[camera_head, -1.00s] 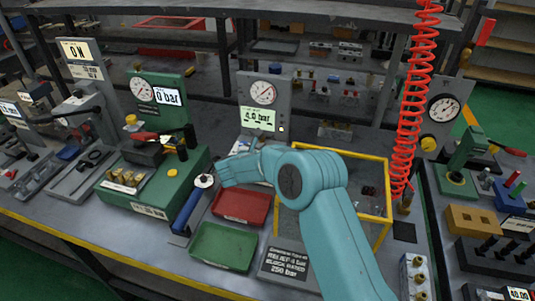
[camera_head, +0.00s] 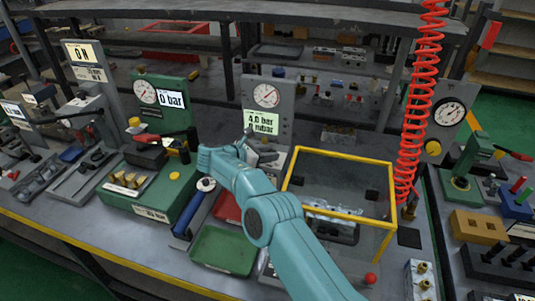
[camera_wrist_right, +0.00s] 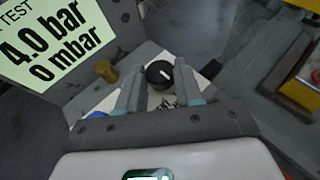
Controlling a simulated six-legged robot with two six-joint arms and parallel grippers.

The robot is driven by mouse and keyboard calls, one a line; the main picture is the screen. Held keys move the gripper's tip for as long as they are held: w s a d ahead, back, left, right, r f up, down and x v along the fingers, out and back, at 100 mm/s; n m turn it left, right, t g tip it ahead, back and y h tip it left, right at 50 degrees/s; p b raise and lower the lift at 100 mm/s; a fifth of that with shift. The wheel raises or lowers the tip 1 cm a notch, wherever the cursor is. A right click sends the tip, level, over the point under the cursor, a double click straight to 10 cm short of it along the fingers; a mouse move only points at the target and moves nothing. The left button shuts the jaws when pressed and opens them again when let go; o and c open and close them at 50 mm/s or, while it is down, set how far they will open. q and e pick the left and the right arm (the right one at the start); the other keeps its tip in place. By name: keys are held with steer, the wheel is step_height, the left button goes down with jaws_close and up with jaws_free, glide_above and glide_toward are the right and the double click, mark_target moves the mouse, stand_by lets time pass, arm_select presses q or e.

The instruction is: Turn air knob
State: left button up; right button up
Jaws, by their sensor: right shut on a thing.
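The air knob (camera_wrist_right: 159,75) is black with a white pointer line and sits on a white plate in the wrist view. My right gripper (camera_wrist_right: 158,83) has its two grey fingers on either side of the knob, shut on it. In the head view my right gripper (camera_head: 262,150) is at the foot of the grey gauge panel (camera_head: 283,125), and the knob is hidden there. The panel's display (camera_head: 261,122) reads 4.0 bar and 0 mbar; it also shows in the wrist view (camera_wrist_right: 52,35). My left gripper is not in view.
A brass fitting (camera_wrist_right: 106,72) and a blue part (camera_wrist_right: 97,115) are beside the knob. A yellow-framed clear box (camera_head: 340,155) stands right of my arm, near a red coiled hose (camera_head: 412,100). Red (camera_head: 228,207) and green (camera_head: 225,250) trays lie in front.

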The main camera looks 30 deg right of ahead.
steer(key=shift+r, duration=0.15)
stand_by(0.4)
steer(key=o, duration=1)
steer(key=shift+o, duration=0.2)
